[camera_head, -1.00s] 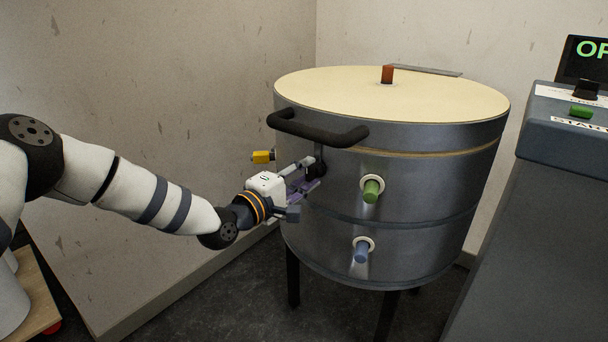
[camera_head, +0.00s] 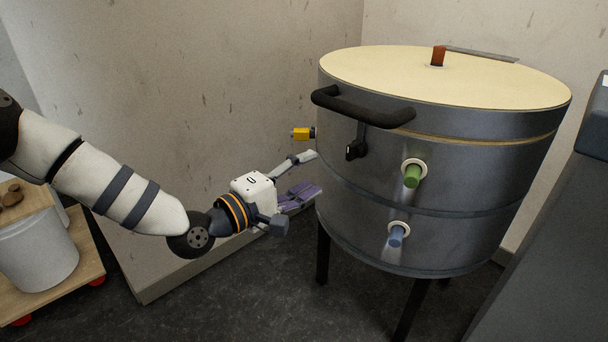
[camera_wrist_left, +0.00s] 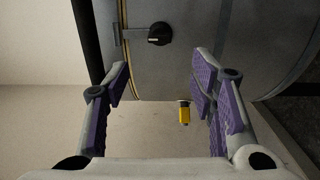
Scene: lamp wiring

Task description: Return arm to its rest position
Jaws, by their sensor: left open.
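My left gripper (camera_head: 308,174) is open and empty, to the left of a round metal kiln (camera_head: 440,180). Its purple finger pads show on both sides of the left wrist view (camera_wrist_left: 165,95), with nothing between them. A black latch knob (camera_head: 356,149) hangs below the kiln's black handle (camera_head: 362,108), apart from the fingers. The knob also shows at the top of the left wrist view (camera_wrist_left: 159,34). My right gripper is not in view.
A yellow plug (camera_head: 302,134) sticks out from the kiln's left side, close above my left gripper. Green (camera_head: 412,176) and blue (camera_head: 396,236) plugs are on the kiln's front. A grey cabinet (camera_head: 560,220) stands at right. A wooden cart with a white bucket (camera_head: 38,252) is at lower left.

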